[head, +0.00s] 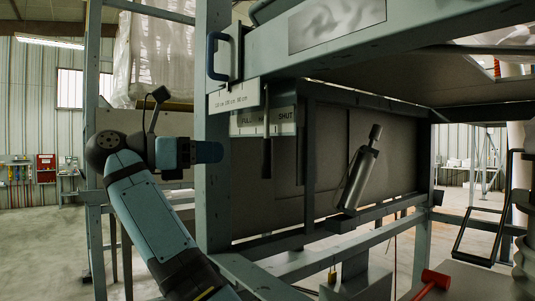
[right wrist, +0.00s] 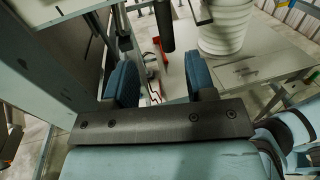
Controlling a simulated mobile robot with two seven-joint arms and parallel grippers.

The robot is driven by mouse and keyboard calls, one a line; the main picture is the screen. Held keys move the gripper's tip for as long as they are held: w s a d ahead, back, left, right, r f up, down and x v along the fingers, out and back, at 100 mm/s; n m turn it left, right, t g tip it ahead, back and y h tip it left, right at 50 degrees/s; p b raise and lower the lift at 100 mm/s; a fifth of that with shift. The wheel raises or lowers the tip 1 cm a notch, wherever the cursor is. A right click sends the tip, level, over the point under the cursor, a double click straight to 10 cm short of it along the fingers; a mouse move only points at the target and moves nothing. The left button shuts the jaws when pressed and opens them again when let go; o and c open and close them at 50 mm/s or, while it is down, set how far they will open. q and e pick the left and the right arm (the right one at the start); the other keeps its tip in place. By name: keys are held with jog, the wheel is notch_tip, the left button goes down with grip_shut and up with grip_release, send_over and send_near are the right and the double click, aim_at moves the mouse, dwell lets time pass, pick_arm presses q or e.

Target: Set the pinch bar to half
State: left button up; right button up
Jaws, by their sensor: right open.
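The pinch bar (head: 267,157) is a lever with a dark grip that hangs in front of the label plate (head: 287,121). The plate reads FULL, a partly covered middle word, and SHUT; from this angle the bar crosses the middle word. My right gripper (head: 217,152) points right, in front of the upright post and left of the bar, with a gap between. In the right wrist view its two blue fingers (right wrist: 160,78) are apart with nothing between them. The dark bar (right wrist: 166,25) shows beyond the fingertips, roughly in line with the gap. My left gripper is out of view.
A grey upright post (head: 214,190) stands behind my fingers. A blue handle (head: 211,56) juts out above. A grey cylinder (head: 360,180) leans right of the bar. A red mallet (head: 433,281) and a white ribbed stack (right wrist: 225,28) are at the right.

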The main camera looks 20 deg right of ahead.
aim_at(270, 150)
jog(key=d+b, duration=0.1)
jog(key=d, duration=0.3)
jog(key=w+d+b, duration=0.1)
jog(key=d+b, duration=0.1)
jog(key=d, duration=0.2)
jog(key=d+b, duration=0.2)
jog(key=d, duration=0.2)
jog(key=shift+w+d, duration=0.2)
jog(key=shift+d, duration=0.6)
grip_shut()
